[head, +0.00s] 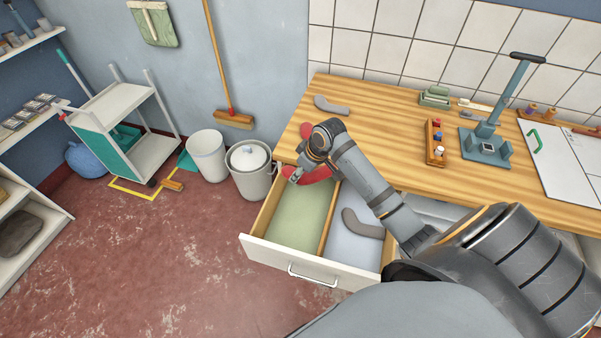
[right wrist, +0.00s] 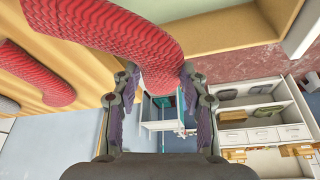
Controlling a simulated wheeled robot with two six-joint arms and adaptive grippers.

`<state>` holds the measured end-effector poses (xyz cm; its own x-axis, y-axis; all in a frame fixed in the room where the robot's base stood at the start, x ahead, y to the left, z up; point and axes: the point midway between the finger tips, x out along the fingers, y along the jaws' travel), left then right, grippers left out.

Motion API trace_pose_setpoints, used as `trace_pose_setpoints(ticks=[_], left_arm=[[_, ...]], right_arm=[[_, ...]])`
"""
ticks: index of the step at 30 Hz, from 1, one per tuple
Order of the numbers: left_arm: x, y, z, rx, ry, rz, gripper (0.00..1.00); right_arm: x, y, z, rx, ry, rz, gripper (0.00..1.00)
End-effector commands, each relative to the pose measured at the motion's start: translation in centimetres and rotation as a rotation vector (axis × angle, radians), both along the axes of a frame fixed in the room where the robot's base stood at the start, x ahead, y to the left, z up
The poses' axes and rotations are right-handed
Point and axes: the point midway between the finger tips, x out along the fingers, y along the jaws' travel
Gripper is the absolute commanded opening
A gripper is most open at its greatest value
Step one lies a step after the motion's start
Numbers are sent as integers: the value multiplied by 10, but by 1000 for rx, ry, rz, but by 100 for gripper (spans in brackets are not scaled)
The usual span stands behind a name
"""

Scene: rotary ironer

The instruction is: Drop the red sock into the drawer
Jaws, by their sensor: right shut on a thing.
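My right gripper (head: 296,175) is shut on a red sock (head: 318,174) above the back of the left compartment of the open drawer (head: 345,277). In the right wrist view the held red sock (right wrist: 130,35) curves up and left from between the fingers (right wrist: 160,85). The drawer has a green-lined left compartment (head: 297,221) and a pale blue right compartment (head: 345,250), split by a wooden divider. A grey sock (head: 361,224) lies in the right compartment. Another red sock (head: 306,130) lies on the worktop, partly hidden by my arm. My left gripper is out of view.
A grey sock (head: 331,105) lies on the wooden worktop (head: 385,110). A bottle rack (head: 436,143) and a blue-grey press stand (head: 486,146) are further right. A lidded bin (head: 250,172) stands on the floor left of the drawer.

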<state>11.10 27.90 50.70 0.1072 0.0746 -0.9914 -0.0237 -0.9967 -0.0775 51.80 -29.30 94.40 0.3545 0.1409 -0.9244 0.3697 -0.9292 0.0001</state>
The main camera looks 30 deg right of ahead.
Motion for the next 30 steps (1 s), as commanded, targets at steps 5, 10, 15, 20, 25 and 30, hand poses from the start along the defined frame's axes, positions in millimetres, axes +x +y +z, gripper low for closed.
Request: trace_pose_setpoints(ticks=[5, 10, 15, 20, 25, 30], left_arm=[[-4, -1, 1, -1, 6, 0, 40], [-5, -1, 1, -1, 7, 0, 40], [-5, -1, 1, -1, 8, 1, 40], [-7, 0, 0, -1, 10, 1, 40], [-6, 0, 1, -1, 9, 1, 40], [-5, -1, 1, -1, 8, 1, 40]], right_arm=[[0, 0, 1, 0, 0, 0, 52], [0, 0, 1, 0, 0, 0, 70], [0, 0, 1, 0, 0, 0, 70], [-1, -1, 5, -1, -1, 1, 70], [-12, -7, 35, -8, -3, 3, 70], [-28, -14, 75, -10, -3, 2, 70]])
